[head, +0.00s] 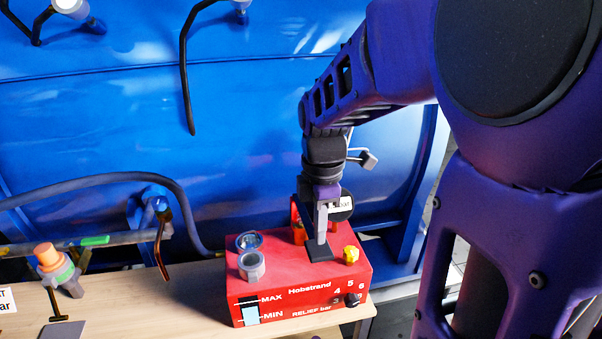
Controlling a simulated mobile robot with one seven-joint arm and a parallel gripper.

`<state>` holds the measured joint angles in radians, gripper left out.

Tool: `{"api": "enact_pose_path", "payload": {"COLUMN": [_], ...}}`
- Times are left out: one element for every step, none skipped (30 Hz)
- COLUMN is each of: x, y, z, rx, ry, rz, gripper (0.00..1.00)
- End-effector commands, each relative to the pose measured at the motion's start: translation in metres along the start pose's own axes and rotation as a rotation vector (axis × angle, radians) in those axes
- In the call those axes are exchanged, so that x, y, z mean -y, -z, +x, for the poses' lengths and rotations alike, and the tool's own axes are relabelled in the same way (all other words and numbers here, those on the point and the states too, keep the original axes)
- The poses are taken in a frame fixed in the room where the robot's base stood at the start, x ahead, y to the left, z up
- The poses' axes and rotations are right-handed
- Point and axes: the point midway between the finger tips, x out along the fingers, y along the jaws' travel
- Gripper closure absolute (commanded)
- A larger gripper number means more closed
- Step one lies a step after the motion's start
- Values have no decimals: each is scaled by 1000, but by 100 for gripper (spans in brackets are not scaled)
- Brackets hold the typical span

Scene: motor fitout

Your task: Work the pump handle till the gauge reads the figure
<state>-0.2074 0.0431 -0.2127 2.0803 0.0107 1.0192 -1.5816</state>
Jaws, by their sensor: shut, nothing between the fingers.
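The red pump unit (300,289), lettered Hobstrand, sits on the wooden bench at the lower middle. Its front has a MAX/MIN level window (251,314) and a black relief knob (352,299) beside the figures 4, 5 and 6. My gripper (322,238) points down over the top of the unit, shut and empty, by a dark plate there. I cannot tell whether it touches. A dark round part with a white label (342,204), perhaps the gauge, is partly hidden behind my gripper; no reading shows. I cannot make out the pump handle for certain.
A yellow knob (351,254) and a grey hex fitting (252,266) stand on the unit. A dark hose (130,177) runs down behind it from the left. An orange-topped fitting (47,254) stands at the left. A blue tank wall (260,110) closes off the back.

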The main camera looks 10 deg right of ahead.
Motion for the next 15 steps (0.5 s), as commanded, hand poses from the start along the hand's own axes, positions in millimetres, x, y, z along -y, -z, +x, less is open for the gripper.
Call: {"api": "enact_pose_path", "payload": {"x": [0, 0, 0, 0, 0, 0, 0, 0, 0, 0, -1, -1, -2, -2, -3], "y": [0, 0, 0, 0, 0, 0, 0, 0, 0, 0, 0, 0, 0, 0, 0], "z": [0, 0, 0, 0, 0, 0, 0, 2, 4, 7, 11, 16, 20, 23, 28], "rx": [0, 0, 0, 0, 0, 0, 0, 0, 0, 0, 0, 0, 0, 0, 0], "ry": [0, 0, 0, 0, 0, 0, 0, 0, 1, 1, 1, 1, 1, 1, 1], "rz": [0, 0, 0, 0, 0, 0, 0, 0, 0, 0, 0, 0, 0, 0, 0], "gripper": [100, 100, 100, 100, 100, 100, 100, 100, 100, 100, 100, 100, 100, 100, 100]}}
